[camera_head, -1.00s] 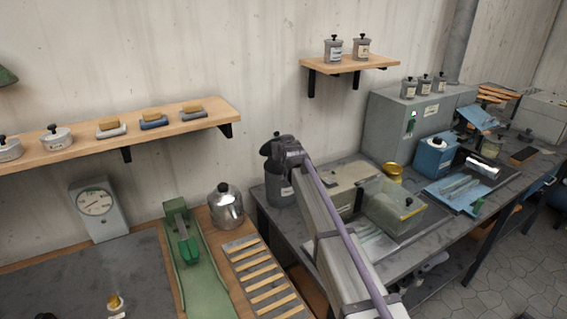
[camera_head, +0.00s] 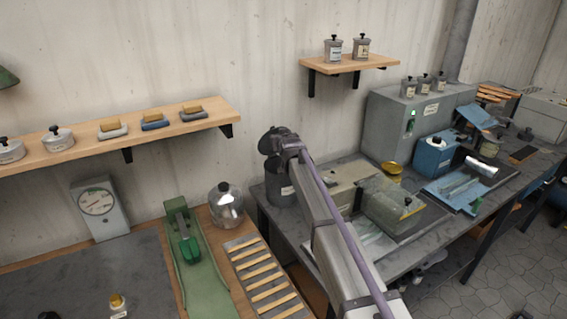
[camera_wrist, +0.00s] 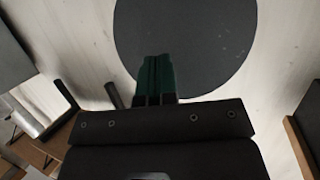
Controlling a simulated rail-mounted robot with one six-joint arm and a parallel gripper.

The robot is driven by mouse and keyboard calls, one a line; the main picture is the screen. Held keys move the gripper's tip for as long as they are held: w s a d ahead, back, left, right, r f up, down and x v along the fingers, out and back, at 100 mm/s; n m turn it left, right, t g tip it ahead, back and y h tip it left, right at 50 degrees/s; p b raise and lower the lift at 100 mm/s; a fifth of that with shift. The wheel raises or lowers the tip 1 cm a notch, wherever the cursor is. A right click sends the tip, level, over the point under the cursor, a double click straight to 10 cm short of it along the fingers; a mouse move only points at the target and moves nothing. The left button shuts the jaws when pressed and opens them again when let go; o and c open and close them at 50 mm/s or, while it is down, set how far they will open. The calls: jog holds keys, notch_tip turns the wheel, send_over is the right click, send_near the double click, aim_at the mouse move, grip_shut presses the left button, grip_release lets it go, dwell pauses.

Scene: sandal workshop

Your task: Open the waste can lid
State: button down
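The waste can (camera_head: 279,192) is a dark grey cylinder with a pale label, standing at the left back corner of the grey workbench, partly behind my arm. Its dark round lid (camera_head: 270,138) stands raised and tilted above the can, partly hidden by my wrist. In the wrist view a large dark disc, which looks like the lid (camera_wrist: 205,45), fills the upper middle against the pale wall. My gripper (camera_wrist: 156,58) has its green fingers together, overlapping the disc. Nothing shows between them. Whether the fingertips touch the disc, I cannot tell. In the head view the fingers are hidden.
A metal kettle-like pot (camera_head: 226,207) stands left of the can, beside a slatted rack (camera_head: 262,280). Boxes (camera_head: 392,207) sit on the workbench (camera_head: 425,245) to the right. A small wall shelf (camera_head: 350,66) with two tins hangs above; a longer shelf (camera_head: 75,143) is at left.

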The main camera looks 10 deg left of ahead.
jog(key=shift+w+a+r, duration=0.25)
jog(key=shift+w+r, duration=0.05)
jog(key=shift+w, duration=0.4)
jog(key=shift+w+a, duration=0.25)
jog(key=shift+w, duration=0.5)
jog(key=shift+w+a, duration=0.25)
jog(key=shift+w, duration=0.45)
jog(key=s+d+p, duration=0.1)
jog(key=s+d, duration=0.3)
jog(key=s, duration=0.7)
jog(key=shift+s+r, duration=0.2)
jog(key=shift+r, duration=0.25)
jog(key=shift+f, duration=0.1)
